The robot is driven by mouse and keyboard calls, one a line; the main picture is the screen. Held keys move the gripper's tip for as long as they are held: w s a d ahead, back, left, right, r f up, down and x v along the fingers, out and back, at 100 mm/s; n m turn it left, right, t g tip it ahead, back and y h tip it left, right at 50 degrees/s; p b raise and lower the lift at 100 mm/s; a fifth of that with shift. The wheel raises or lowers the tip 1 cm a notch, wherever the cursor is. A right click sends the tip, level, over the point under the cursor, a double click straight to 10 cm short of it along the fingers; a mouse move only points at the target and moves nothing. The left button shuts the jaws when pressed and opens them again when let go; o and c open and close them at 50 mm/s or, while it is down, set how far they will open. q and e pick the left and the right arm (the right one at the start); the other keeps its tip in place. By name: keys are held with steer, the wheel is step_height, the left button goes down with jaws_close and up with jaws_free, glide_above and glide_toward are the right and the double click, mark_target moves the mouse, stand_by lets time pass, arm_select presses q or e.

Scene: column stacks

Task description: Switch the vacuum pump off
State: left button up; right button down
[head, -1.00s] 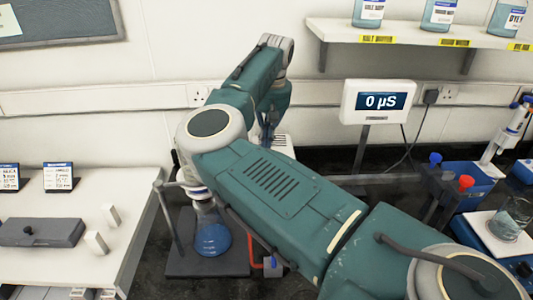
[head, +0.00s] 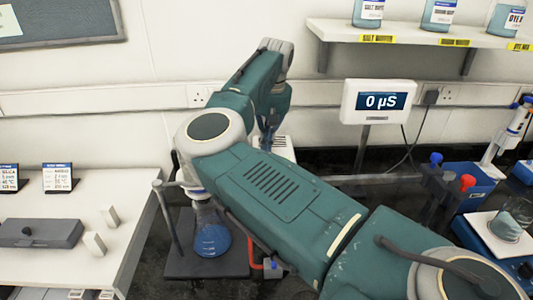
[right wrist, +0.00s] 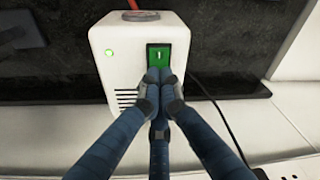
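The vacuum pump (right wrist: 140,60) is a white box with a green lamp lit on its front. Its rocker switch (right wrist: 158,54) is lit green and shows a "1" mark at the top. My right gripper (right wrist: 158,76) is shut and empty, its fingertips together in front of the switch's lower part. I cannot tell whether they touch it. In the head view the pump (head: 284,146) is mostly hidden behind my right arm, and only a white part with slots shows. My left gripper is in neither view.
A flask with blue liquid (head: 212,240) stands on a dark stand left of my right arm. A meter reading "0 µS" (head: 377,102) stands to the right. A white side bench (head: 120,190) is at left. A dark cable (right wrist: 215,110) runs beside the pump.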

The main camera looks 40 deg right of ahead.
steer(key=shift+r+p, duration=0.65)
steer(key=shift+r, duration=0.15)
steer(key=shift+r+p, duration=1.55)
steer(key=shift+r, duration=1)
steer(key=shift+f, duration=0.15)
